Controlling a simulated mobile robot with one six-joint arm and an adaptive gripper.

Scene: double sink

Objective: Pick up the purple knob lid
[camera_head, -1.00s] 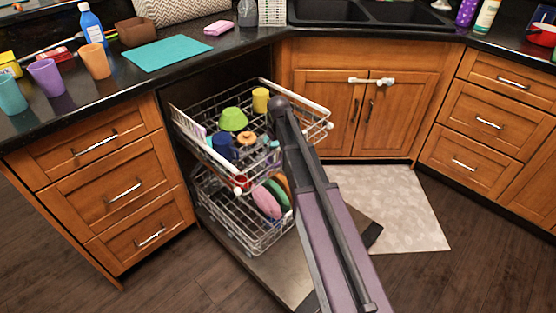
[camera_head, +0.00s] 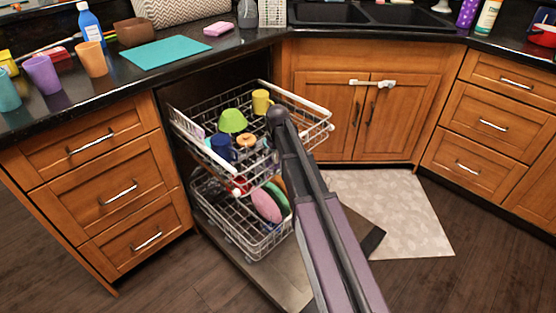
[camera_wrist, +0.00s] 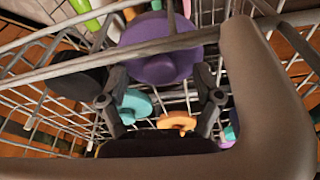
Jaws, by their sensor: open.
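The purple lid (camera_wrist: 160,52) is large in the upper middle of the wrist view, among the wires of the dish rack. My gripper (camera_wrist: 160,74) is open, with one finger on each side of the lower edge of the purple lid. I cannot tell whether either finger touches it. In the head view my arm hides the gripper, and I cannot make out the purple lid there.
The pulled-out upper rack (camera_head: 305,103) holds a green bowl (camera_head: 232,121), blue mug (camera_head: 221,146) and yellow mug (camera_head: 262,101). The lower rack holds a pink plate (camera_head: 265,205). In the wrist view, teal (camera_wrist: 134,105) and orange (camera_wrist: 178,122) pieces lie near the fingers. Rack wires surround them.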

